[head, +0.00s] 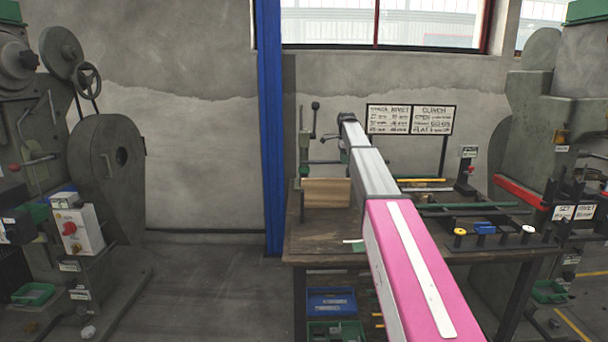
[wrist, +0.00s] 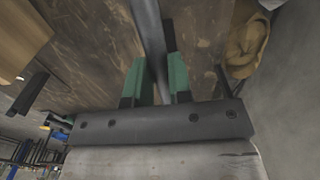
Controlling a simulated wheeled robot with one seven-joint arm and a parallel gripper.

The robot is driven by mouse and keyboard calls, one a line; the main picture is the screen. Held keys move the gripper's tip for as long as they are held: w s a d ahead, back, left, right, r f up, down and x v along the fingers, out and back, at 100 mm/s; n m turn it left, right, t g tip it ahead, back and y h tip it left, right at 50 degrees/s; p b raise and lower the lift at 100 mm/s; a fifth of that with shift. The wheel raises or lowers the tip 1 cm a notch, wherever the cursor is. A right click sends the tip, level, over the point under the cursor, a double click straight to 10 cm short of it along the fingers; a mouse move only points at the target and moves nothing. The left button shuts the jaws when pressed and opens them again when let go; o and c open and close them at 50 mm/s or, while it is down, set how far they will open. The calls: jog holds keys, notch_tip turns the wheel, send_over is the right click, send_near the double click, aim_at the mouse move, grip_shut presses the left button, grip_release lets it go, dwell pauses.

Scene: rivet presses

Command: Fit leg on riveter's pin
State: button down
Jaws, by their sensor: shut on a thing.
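In the wrist view my gripper (wrist: 156,80) has green-padded fingers closed on a grey bar, the leg (wrist: 150,28). The leg runs from between the fingers toward the top of the picture, over brown wood. In the head view my arm reaches away over the bench, and its far end hides the gripper and the leg. A small green bench press with a black-knobbed lever, probably the riveter (head: 304,146), stands at the bench's left end, just left of my arm's far end. I cannot make out its pin in either view.
A wooden block (head: 326,192) sits on the workbench (head: 315,238) by the small press. A tan, glove-like thing (wrist: 246,45) lies right of my fingers.

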jog(key=shift+f, duration=1.2)
jog(key=shift+r, duration=0.25)
jog(key=shift+r, duration=1.05)
jog(key=shift+a, duration=0.15)
dwell(0.4)
jog(key=shift+f, duration=1.35)
dwell(0.9)
jog(key=shift+r, duration=0.2)
jog(key=shift+r, duration=1.1)
jog(key=shift+f, duration=0.25)
dwell(1.1)
